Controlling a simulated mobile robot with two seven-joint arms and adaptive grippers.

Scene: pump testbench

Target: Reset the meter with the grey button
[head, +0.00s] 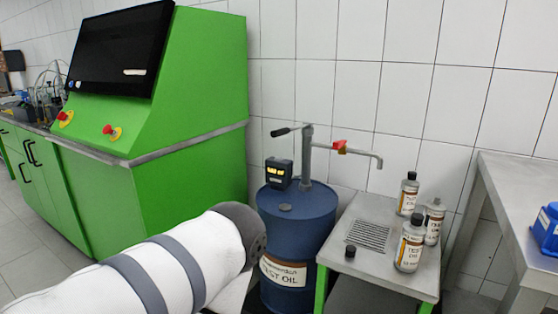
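The meter (278,173) is a small dark box with a lit yellow display, on top of the blue test oil drum (297,215) beside the pump's upright pipe. Its grey button is too small to make out. My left arm reaches in from the lower left, and its dark rounded end is in front of the drum's left side, below the meter and apart from it in the picture. Neither my left nor my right gripper shows.
The hand pump (307,155) has a black handle and a red-valved spout (375,155). A grated metal stand (392,273) holds several bottles and a black cap (350,250). A green console (190,90) stands left, a metal table (515,205) right.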

